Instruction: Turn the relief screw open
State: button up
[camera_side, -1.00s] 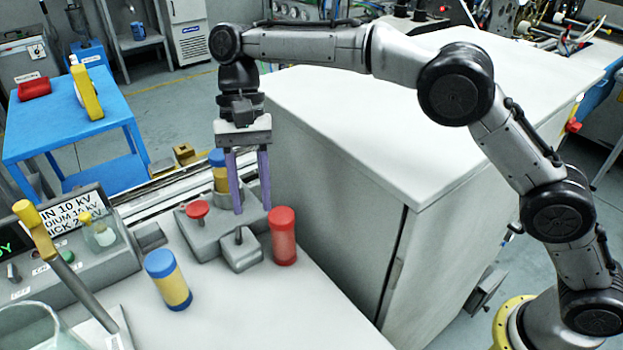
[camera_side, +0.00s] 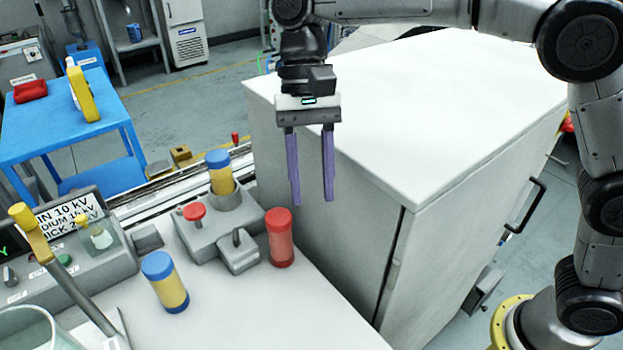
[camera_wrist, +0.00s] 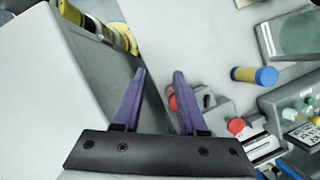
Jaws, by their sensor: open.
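A grey block fixture (camera_side: 203,240) stands on the bench, with a red-headed screw (camera_side: 194,211) upright on its left part. A small dark pin (camera_side: 237,237) rises from its front part. Which of these is the relief screw is not labelled. A yellow cylinder with a blue cap (camera_side: 221,176) stands upright in the fixture's round grey collar. My gripper (camera_side: 312,201) is open and empty, with purple fingers pointing down, to the right of the fixture and above it. In the wrist view, the red screw head (camera_wrist: 235,125) lies right of my gripper (camera_wrist: 160,72).
A red cylinder (camera_side: 280,238) stands just right of the fixture. Another blue-capped yellow cylinder (camera_side: 165,282) stands on the bench front. A control box (camera_side: 75,250) with a yellow-tipped lever (camera_side: 35,235) is at left. A large white cabinet (camera_side: 420,150) stands behind right.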

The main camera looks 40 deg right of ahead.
jog(key=t+h, duration=0.2)
jog(key=t, duration=0.2)
send_over(235, 234)
notch_tip(235, 234, down, 13)
jog(key=shift+f, duration=0.1)
dwell(0.5)
jog(key=shift+c, duration=0.2)
grip_shut()
